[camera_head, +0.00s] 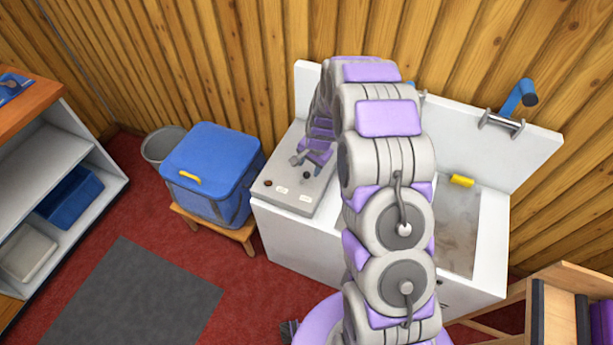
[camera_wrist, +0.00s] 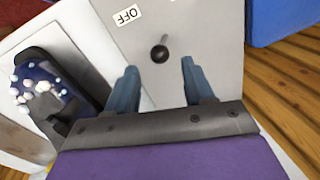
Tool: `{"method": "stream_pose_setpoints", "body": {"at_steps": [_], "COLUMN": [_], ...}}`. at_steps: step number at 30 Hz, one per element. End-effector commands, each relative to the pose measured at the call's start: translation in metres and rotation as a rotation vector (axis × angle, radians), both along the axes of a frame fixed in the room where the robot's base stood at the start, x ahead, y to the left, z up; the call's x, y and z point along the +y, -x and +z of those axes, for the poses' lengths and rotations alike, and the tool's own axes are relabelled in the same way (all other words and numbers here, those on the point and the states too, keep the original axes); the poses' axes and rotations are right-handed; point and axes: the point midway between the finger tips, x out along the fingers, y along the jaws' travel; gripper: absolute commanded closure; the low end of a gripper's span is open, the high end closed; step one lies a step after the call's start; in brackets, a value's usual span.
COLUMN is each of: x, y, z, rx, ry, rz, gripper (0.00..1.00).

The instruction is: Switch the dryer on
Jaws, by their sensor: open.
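A small switch lever with a dark ball knob (camera_wrist: 160,53) stands on a pale grey panel (camera_wrist: 200,25) in the wrist view. A white label reading OFF (camera_wrist: 128,15) is above and left of it. My gripper (camera_wrist: 159,66) is open, with its two blue-grey fingers on either side of the lever in the picture; I cannot tell whether they touch it. In the head view, the grey panel (camera_head: 268,196) has small dark knobs and white labels on top, and my gripper (camera_head: 302,157) is over it, partly hidden by my arm. Which unit is the dryer is not clear.
A white sink unit (camera_head: 290,232) carries the panel; its basin (camera_head: 456,235) is on the right. A blue box (camera_head: 215,160) on a wooden stool is to the left. Shelves (camera_head: 60,155) stand far left, a wooden rack (camera_head: 575,275) at lower right.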

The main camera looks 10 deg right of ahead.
Motion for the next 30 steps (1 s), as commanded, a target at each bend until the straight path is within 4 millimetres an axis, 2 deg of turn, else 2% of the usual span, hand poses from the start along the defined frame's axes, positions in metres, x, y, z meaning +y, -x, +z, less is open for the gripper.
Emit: {"method": "stream_pose_setpoints", "body": {"at_steps": [1, 6, 12, 24, 30], "x": [0.002, 0.005, 0.008, 0.008, 0.008], "y": [-0.001, -0.006, -0.008, -0.009, -0.009], "z": [-0.014, -0.041, -0.061, -0.065, -0.065], "rx": [0.003, -0.001, 0.001, -0.001, -0.001], "ry": [0.000, 0.000, -0.001, 0.000, 0.000], "rz": [0.000, 0.000, 0.000, 0.000, 0.000], "gripper": [0.48, 0.48, 0.48, 0.49, 0.68]}}
